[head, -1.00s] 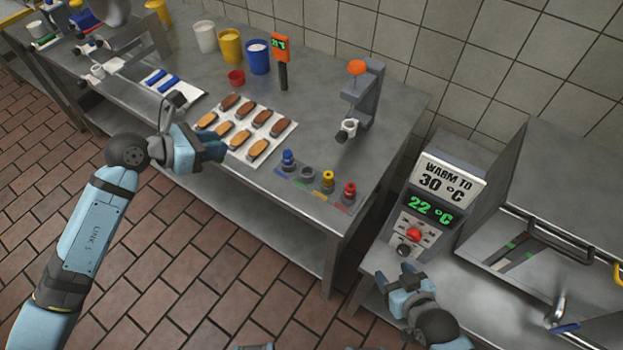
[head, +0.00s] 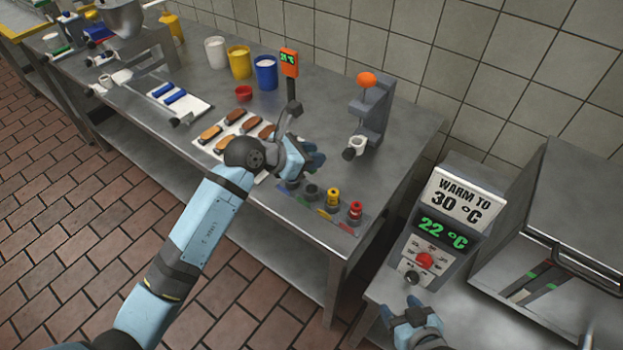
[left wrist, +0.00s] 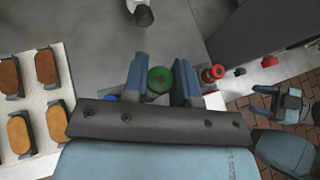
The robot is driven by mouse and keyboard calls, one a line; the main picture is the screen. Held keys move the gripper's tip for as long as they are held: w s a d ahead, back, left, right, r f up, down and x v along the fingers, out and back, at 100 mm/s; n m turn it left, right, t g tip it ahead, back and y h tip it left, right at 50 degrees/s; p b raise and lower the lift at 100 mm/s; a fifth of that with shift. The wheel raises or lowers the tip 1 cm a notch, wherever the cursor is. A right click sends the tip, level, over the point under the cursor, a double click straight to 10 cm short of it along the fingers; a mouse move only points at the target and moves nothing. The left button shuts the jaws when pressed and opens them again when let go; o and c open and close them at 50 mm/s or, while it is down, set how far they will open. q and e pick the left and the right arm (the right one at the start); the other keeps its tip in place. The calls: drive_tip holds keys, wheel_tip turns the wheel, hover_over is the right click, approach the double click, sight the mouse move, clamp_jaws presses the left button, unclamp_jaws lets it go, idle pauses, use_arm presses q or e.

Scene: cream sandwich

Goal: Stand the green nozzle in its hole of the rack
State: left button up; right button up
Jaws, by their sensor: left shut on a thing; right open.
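My left gripper (head: 308,162) is shut on the green nozzle (left wrist: 160,80), which shows between its fingers in the left wrist view. In the head view the gripper hangs over the nozzle rack at the table's front edge, and I cannot make out the green nozzle there. The rack's empty grey hole (head: 311,191) stands left of the yellow nozzle (head: 333,197) and the red nozzle (head: 354,210). The blue nozzle (head: 291,183) is partly hidden behind my left gripper. My right gripper (head: 406,307) is open and empty near the control box.
A tray of brown and tan biscuits (head: 209,147) lies left of the rack, partly behind my left arm. A grey stand with an orange knob (head: 367,79) rises behind the rack. A control box (head: 437,220) stands to the right. The table between biscuits and stand is mostly clear.

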use_arm(q)
wheel_tip(320, 180, down, 8)
drive_tip(key=shift+f, duration=0.2)
idle(0.3)
drive_tip(key=shift+f, duration=0.2)
drive_tip(key=o, duration=0.9)
drive_tip(key=shift+r, duration=0.15)
